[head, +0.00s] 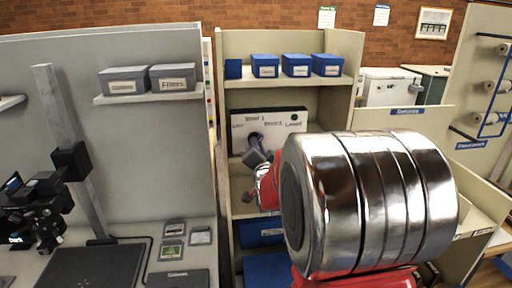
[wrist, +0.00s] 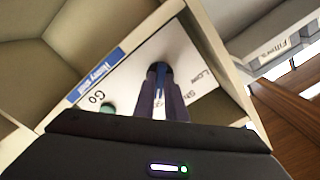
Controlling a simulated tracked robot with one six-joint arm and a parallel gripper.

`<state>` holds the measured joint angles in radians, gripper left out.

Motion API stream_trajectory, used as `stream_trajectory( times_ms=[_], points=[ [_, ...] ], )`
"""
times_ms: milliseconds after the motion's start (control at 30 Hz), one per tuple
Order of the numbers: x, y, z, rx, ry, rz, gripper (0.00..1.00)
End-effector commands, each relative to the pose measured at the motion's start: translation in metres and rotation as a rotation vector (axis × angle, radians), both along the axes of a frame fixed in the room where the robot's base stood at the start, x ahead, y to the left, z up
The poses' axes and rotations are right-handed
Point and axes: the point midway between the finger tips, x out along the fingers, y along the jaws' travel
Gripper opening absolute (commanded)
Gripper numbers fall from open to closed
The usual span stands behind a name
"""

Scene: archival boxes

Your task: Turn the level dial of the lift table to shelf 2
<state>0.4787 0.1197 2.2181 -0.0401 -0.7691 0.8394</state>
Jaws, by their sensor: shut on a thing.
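My gripper (head: 256,146) reaches up to the panel and is shut on the dial. A green button (wrist: 108,107) marked Go is on the same panel.
Blue boxes (head: 296,65) stand on the shelf above the panel, and more blue boxes (head: 262,232) are below it. Grey boxes (head: 172,77) sit on a shelf at the left. A camera stand (head: 70,160) is on the left bench. My arm hides the lower right.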

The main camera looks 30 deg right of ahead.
Motion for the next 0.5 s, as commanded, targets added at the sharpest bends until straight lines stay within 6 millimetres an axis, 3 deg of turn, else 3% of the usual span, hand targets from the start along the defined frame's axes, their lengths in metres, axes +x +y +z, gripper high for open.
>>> stream_trajectory(
  times_ms=[500],
  points=[
    [-0.0005,0.0016,-0.0063,0.077,-0.022,0.002,0.0]
  ],
)
